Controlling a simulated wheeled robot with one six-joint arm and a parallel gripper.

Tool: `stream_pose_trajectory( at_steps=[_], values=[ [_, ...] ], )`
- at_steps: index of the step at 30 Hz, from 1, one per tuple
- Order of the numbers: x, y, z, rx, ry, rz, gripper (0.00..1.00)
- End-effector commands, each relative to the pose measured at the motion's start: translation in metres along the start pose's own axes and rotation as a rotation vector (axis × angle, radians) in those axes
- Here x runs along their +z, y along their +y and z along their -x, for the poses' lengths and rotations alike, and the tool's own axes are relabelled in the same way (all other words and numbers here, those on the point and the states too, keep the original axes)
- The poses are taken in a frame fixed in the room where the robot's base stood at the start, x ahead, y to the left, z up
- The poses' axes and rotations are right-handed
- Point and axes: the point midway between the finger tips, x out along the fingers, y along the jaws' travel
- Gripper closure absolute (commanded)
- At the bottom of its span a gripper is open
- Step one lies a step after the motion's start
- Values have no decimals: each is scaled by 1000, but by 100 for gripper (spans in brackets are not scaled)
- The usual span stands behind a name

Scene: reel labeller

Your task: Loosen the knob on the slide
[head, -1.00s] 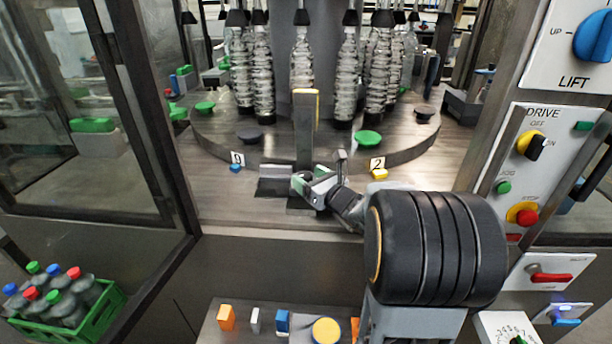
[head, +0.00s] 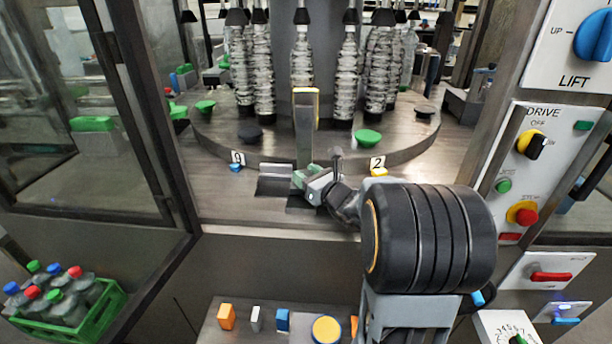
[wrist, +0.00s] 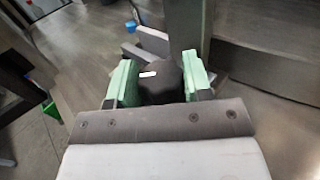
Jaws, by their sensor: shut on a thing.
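The knob (wrist: 160,84) is dark with a small white mark on its top. It sits between the two green-padded fingers of my gripper (wrist: 160,82) in the wrist view, and the fingers are shut on it. In the head view my gripper (head: 304,183) is at the grey slide (head: 275,187) in front of the upright post (head: 304,128). The knob is hidden behind my gripper there. The slide's light block also shows beside the fingers in the wrist view (wrist: 152,42).
A round table (head: 385,151) with tall bottles stands behind. A control panel (head: 545,150) is at right. A green crate of bottles (head: 105,311) is at lower left. A tray of coloured parts (head: 255,338) is below.

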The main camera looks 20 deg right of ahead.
Motion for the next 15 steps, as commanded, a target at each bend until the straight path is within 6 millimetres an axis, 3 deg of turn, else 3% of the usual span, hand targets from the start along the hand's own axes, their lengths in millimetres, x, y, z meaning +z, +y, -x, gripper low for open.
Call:
stream_pose_trajectory(
  at_steps=[8, 15],
  values=[
    [0, -1, 0, 22, 1, 0, 78],
    [0, -4, 0, 153, 1, 0, 78]
  ],
)
